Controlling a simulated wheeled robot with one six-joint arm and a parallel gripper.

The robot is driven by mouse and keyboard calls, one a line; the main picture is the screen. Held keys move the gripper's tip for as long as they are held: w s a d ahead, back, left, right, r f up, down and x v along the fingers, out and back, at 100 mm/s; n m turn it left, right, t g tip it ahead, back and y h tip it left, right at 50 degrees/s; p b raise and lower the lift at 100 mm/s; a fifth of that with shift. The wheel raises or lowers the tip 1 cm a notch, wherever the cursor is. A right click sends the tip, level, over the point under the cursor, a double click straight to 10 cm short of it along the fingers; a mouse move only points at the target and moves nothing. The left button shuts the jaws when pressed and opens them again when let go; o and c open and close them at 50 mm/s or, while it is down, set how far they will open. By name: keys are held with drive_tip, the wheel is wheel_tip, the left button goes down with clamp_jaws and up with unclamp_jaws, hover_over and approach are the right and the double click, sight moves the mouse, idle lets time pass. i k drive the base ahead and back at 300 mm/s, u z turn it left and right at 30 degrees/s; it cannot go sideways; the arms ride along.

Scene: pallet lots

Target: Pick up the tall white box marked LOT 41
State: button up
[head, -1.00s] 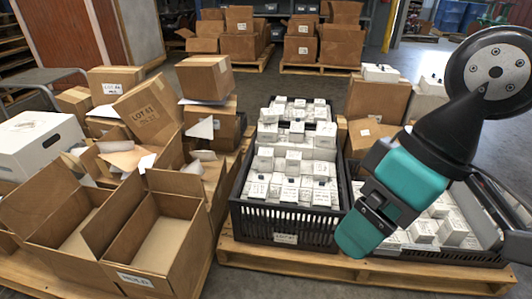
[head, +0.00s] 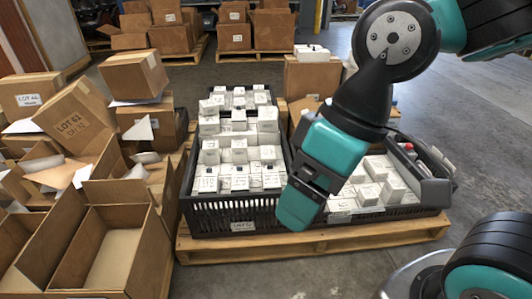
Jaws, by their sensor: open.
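No box with a readable LOT 41 mark shows in the head view, so I cannot tell which one it is. Many white boxes stand packed in a black crate (head: 262,220) at the centre; their print is too small to read. More white boxes (head: 372,192) lie in a lower black crate (head: 395,213) to its right. My gripper (head: 304,192) is open and points down in front of these crates, hiding part of where they meet. I see nothing between its fingers.
The crates stand on a wooden pallet (head: 330,240). Open brown cartons (head: 105,240) crowd the left, one marked like LOT 61 (head: 75,122). A brown carton (head: 310,77) with a white item on top stands behind.

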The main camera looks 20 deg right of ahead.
sight(211, 149)
drive_tip(key=u, duration=0.5)
drive_tip(key=i, duration=0.85)
drive_tip(key=u, duration=0.15)
